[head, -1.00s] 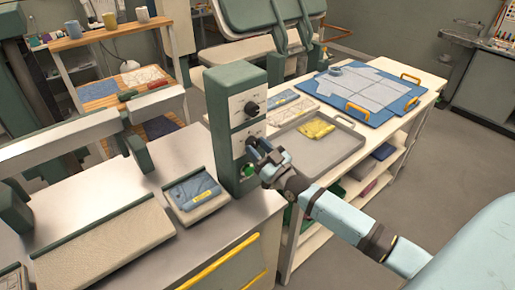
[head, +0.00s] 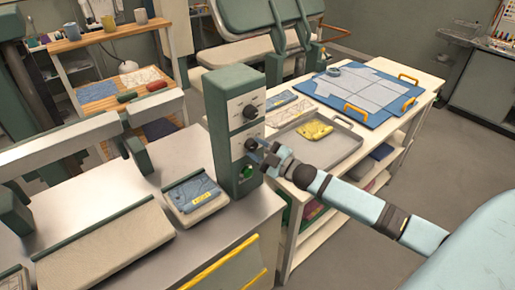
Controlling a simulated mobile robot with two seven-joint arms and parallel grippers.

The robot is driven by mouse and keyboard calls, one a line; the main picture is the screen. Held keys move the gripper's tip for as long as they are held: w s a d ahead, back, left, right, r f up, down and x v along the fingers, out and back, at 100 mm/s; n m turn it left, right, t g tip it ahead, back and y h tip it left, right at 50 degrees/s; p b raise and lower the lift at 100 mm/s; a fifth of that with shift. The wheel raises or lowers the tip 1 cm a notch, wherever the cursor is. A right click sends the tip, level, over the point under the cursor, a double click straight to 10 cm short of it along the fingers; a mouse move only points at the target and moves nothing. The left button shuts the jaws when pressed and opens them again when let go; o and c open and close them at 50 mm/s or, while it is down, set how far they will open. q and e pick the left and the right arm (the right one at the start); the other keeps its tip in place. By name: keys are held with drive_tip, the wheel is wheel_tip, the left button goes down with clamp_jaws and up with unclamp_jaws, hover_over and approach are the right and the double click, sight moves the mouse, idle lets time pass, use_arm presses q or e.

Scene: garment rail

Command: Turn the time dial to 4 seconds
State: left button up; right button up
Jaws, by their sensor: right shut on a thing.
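A green control box (head: 235,92) with a pale front panel stands upright on the left-hand bench. It has an upper black dial (head: 250,111), a lower black dial (head: 250,144) and a green button (head: 246,172) below. The dial labels and scales are too small to read, so I cannot tell the setting. My right gripper (head: 258,149) is at the lower dial and shut on it, its fingers partly covering the dial. My left gripper is not in view.
A small pad with a folded blue cloth (head: 191,194) lies left of the box. A grey tray (head: 340,149) with a yellow cloth (head: 315,129) sits on the white table behind my right arm. A blue board (head: 385,113) lies farther back.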

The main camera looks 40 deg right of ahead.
idle(0.3)
drive_tip(key=o, duration=0.9)
drive_tip(key=shift+s+d+f, duration=0.2)
drive_tip(key=shift+s, duration=0.25)
drive_tip(key=b+v, duration=0.1)
drive_tip(key=v, duration=0.5)
drive_tip(key=b+v, duration=0.2)
drive_tip(key=v, duration=0.4)
drive_tip(key=shift+s+d+r, duration=0.1)
drive_tip(key=shift+s+d, duration=0.1)
drive_tip(key=shift+s, duration=0.2)
